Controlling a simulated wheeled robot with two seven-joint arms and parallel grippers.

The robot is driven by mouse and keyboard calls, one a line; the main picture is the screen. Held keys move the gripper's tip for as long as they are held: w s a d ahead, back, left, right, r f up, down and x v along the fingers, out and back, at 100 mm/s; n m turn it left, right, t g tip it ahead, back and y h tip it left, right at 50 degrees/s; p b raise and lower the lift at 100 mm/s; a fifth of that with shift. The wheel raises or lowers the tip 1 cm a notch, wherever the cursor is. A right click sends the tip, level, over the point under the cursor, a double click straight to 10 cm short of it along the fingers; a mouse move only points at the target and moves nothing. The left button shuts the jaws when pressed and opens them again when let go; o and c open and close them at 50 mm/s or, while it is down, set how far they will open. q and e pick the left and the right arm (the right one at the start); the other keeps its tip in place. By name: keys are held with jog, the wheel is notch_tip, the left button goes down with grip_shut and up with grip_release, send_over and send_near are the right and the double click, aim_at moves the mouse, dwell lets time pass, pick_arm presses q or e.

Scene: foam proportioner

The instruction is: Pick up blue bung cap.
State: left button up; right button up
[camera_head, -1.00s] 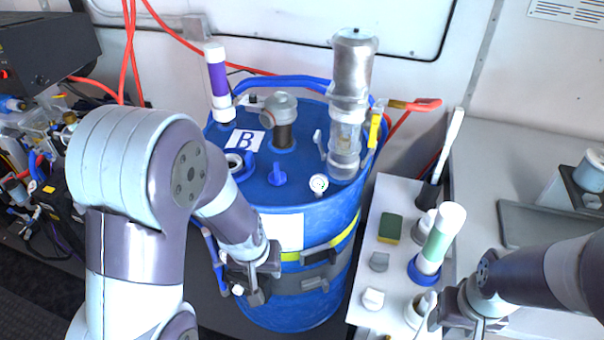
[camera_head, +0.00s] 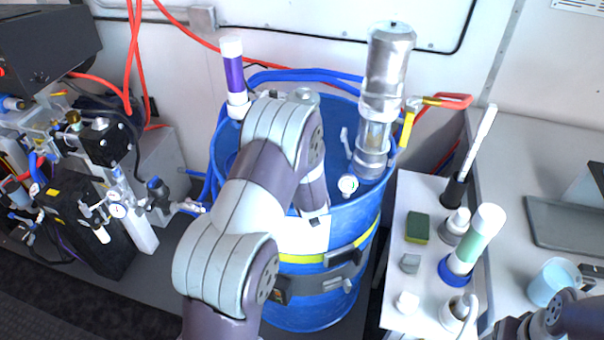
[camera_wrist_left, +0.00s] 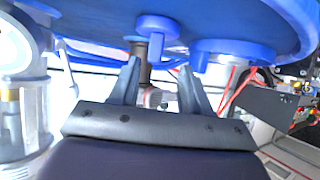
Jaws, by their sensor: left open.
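The blue bung cap (camera_wrist_left: 157,35), with a T-shaped handle, shows in the left wrist view against the blue drum lid (camera_wrist_left: 100,18). My left gripper (camera_wrist_left: 159,70) is open and empty, its two fingers pointing toward the lid on either side of the cap's line. A gap seems to remain between fingertips and cap. In the head view my left arm covers the cap and the left gripper on the blue drum (camera_head: 310,305). My right wrist (camera_head: 515,325) is at the bottom right edge; its fingers cannot be made out.
A clear-and-metal cylinder (camera_head: 383,100) stands on the drum's right side, and a purple-banded tube (camera_head: 234,75) at its back left. A blue ring-shaped fitting (camera_wrist_left: 225,50) is beside the cap. A white shelf (camera_head: 395,250) holding bottles and a green sponge (camera_head: 418,227) is right of the drum.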

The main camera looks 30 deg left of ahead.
pick_arm(q)
jog(key=w, duration=0.1)
jog(key=w+a+f+p, duration=0.1)
jog(key=w, duration=0.1)
jog(key=shift+w+a+f, duration=0.15)
jog(key=shift+w+f, duration=0.05)
jog(key=shift+f, duration=0.1)
jog(key=shift+w+a+f, duration=0.25)
jog(key=shift+w+f, duration=0.05)
jog(key=shift+s+r, duration=0.1)
grip_shut()
